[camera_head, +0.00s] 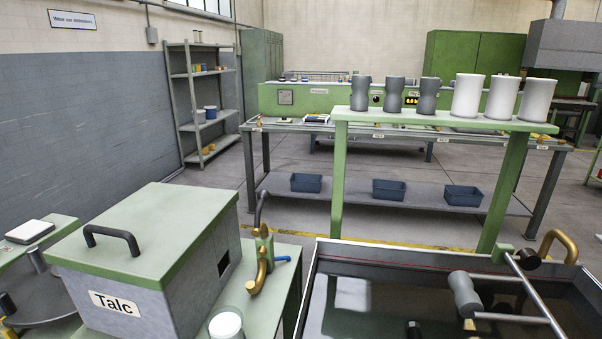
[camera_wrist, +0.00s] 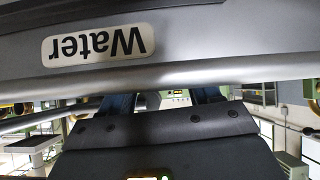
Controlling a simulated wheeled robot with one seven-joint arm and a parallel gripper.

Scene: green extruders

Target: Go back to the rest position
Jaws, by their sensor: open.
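My gripper (camera_wrist: 163,98) shows only in the wrist view, past its dark bolted mount. Two dark blue fingers stand apart, partly hidden behind a grey rail (camera_wrist: 180,77). I see nothing held between them, though the rail covers part of the gap. Close in front is a grey surface with a white label (camera_wrist: 97,46) reading "Water", upside down in this view. I cannot make out my gripper in the head view.
In the head view, a Talc box (camera_head: 128,245) stands at the front left beside a brass tap (camera_head: 260,262). A dark open tank (camera_head: 345,250) with rods is at front right. A green shelf (camera_head: 440,119) holds grey and white cups. Floor shows behind.

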